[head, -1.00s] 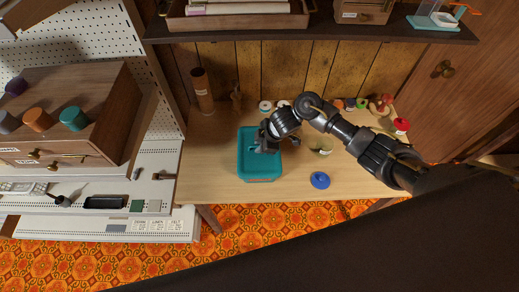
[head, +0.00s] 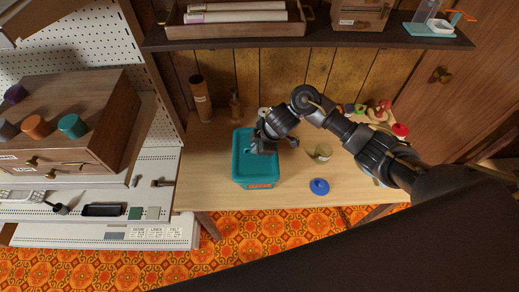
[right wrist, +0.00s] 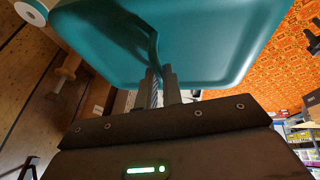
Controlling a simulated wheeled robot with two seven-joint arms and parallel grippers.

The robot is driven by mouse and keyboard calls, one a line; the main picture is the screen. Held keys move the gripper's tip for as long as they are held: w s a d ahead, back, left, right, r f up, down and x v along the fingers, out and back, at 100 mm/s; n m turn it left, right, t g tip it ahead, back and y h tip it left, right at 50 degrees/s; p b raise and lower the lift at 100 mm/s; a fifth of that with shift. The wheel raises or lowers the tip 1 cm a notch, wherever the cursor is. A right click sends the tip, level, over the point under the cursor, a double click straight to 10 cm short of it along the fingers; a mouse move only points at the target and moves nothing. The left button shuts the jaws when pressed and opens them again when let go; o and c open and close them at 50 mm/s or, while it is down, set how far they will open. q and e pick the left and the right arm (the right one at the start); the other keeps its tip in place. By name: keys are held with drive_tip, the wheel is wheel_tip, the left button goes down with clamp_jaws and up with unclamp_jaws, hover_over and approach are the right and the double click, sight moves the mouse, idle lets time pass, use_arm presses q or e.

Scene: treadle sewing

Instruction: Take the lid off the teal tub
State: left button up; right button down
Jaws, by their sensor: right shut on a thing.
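The teal tub (head: 262,184) stands on the wooden table, left of the middle, with an orange label on its front. Its teal lid (head: 243,172) is over its top. My right gripper (head: 263,142) reaches in from the right above the lid. In the right wrist view, the lid (right wrist: 225,45) fills the upper part and the two fingers (right wrist: 162,88) are shut on its raised teal handle. I cannot tell whether the lid's rim is touching the tub or slightly apart. My left gripper is not in view.
A glass jar (head: 320,152) and a blue round piece (head: 319,186) lie right of the tub. A brown cylinder (head: 201,98) stands behind left. Several spools are at the back right. A shelf (head: 330,38) overhangs the back. Table left of the tub is clear.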

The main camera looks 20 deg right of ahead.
drive_tip(key=a+r, duration=0.1)
drive_tip(key=s+a+r+p, duration=0.1)
drive_tip(key=r, duration=0.1)
drive_tip(key=a+r+p, duration=0.1)
drive_tip(key=r, duration=0.1)
drive_tip(key=shift+s+r, duration=0.1)
drive_tip(key=shift+s, duration=0.15)
drive_tip(key=s+a+r+p, duration=0.25)
drive_tip(key=s+a, duration=0.25)
drive_tip(key=a, duration=0.3)
wheel_tip(320, 180, up, 2)
drive_tip(key=m+b, duration=0.2)
drive_tip(key=b, duration=0.6)
hover_over(249, 158)
drive_tip(key=s, duration=0.2)
drive_tip(key=s+d+r+m+h+b, duration=0.1)
drive_tip(key=s+d+b, duration=0.1)
drive_tip(key=d, duration=0.4)
drive_tip(key=s+d+r+m+t+b, duration=0.1)
drive_tip(key=s+d+m+b, duration=0.1)
drive_tip(key=d, duration=0.4)
drive_tip(key=shift+s+h+b, duration=0.35)
drive_tip(key=shift+h+b, duration=0.05)
drive_tip(key=shift+b, duration=0.35)
